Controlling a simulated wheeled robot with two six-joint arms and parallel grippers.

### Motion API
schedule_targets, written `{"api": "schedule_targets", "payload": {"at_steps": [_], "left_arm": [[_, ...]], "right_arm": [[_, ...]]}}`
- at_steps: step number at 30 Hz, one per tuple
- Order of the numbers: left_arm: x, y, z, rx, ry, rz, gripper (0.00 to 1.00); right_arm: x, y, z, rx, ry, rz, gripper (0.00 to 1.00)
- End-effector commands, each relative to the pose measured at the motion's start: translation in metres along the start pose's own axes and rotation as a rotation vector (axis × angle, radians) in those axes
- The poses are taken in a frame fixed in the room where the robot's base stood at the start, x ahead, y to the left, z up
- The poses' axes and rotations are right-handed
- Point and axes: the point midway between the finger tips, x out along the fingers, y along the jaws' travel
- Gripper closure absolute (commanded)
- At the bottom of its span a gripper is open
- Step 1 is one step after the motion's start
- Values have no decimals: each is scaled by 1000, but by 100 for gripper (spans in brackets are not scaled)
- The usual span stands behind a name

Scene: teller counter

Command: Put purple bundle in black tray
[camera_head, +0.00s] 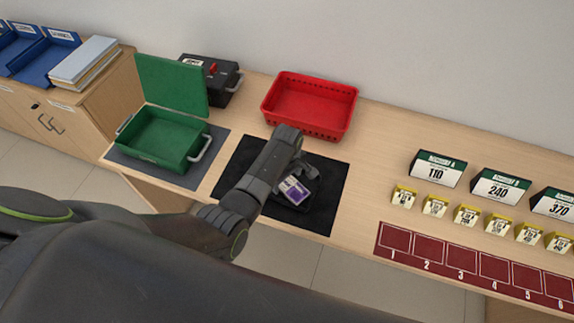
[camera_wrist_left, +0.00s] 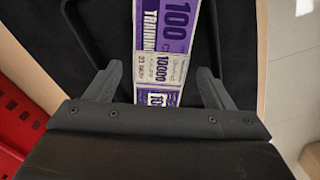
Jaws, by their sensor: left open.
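The purple bundle (camera_head: 294,190), a strap of purple and white notes marked 100, lies inside the outline of the black tray (camera_head: 303,207) on the black mat. It also shows in the left wrist view (camera_wrist_left: 172,45), running lengthwise between my fingers. The tray's dark rim (camera_wrist_left: 74,22) shows there at upper left. I cannot tell whether the bundle rests flat on the tray floor. My left gripper (camera_head: 298,178) is right over the bundle, its fingers (camera_wrist_left: 162,75) open on either side with gaps. My right gripper is not in view.
A black cash box (camera_head: 208,78) stands behind. Number signs, small yellow-white blocks and a red numbered strip (camera_head: 395,240) occupy the right. Counter (camera_head: 375,150) is clear right of the mat.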

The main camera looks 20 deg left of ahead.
Motion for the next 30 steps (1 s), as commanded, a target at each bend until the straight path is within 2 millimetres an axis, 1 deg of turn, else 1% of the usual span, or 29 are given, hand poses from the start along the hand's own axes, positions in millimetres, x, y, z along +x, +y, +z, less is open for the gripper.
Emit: {"api": "schedule_targets", "payload": {"at_steps": [9, 15, 18, 21, 30], "left_arm": [[-58, 1, 0, 0, 1, 6, 24], [-90, 1, 0, 1, 1, 4, 24], [-101, 1, 0, 1, 0, 3, 24], [-107, 1, 0, 1, 0, 2, 24], [-109, 0, 0, 1, 0, 1, 24]], "right_arm": [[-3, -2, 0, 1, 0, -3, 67], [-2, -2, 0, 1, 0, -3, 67], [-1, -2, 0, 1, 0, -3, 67], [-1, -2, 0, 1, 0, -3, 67], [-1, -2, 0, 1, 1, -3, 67]]}}
